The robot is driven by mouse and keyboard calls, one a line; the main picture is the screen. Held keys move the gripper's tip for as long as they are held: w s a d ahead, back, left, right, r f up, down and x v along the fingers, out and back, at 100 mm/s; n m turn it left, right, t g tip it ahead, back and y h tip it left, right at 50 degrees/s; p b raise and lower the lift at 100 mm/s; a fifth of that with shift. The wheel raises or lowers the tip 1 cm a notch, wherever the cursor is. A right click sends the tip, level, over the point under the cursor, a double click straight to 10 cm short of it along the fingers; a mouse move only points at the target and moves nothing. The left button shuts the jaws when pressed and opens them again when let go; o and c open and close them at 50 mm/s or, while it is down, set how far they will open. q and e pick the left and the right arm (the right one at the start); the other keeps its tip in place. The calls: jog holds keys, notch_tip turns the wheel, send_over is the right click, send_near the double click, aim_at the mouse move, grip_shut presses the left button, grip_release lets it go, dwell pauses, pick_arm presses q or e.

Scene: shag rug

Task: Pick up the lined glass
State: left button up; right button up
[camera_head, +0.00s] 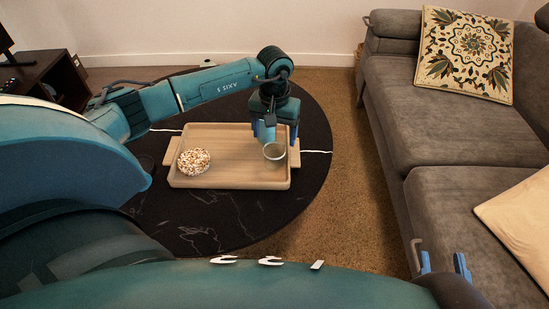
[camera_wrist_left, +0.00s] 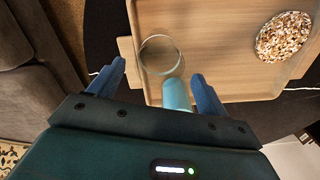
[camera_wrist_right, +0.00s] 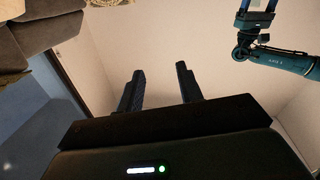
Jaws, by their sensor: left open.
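A clear round glass (camera_head: 274,152) stands at the right end of the wooden tray (camera_head: 230,182). It also shows in the left wrist view (camera_wrist_left: 160,54), just beyond my fingertips. A pale teal, cup-like thing (camera_wrist_left: 176,95) is between my left fingers, apart from both in that view; its lower part is hidden by the gripper body. I cannot make out lines on either one. My left gripper (camera_head: 274,133) is open, pointing down over the tray's right end. My right gripper (camera_head: 444,262) is open and empty, at the lower right near the sofa; its fingers also show in the right wrist view (camera_wrist_right: 160,88).
The tray rests on a black round table (camera_head: 228,225). A grey sofa (camera_head: 430,125) with cushions stands at the right. A dark cabinet (camera_head: 52,82) stands at the back left.

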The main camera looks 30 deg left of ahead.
aim_at(274, 147)
pick_arm(q)
jog(key=f, duration=0.2)
jog(key=f+b, duration=0.1)
jog(key=f, duration=0.2)
jog(key=shift+s+d+b, duration=0.15)
jog(key=shift+s+b, duration=0.05)
jog(key=shift+b, duration=0.1)
jog(key=shift+f, duration=0.4)
pick_arm(e)
jog(key=shift+s+a+n+t+y, duration=0.15)
jog(key=shift+a+n+t+y, duration=0.2)
jog(key=shift+y, duration=0.35)
pick_arm(q)
jog(key=shift+r, duration=0.1)
jog(key=c, duration=1.2)
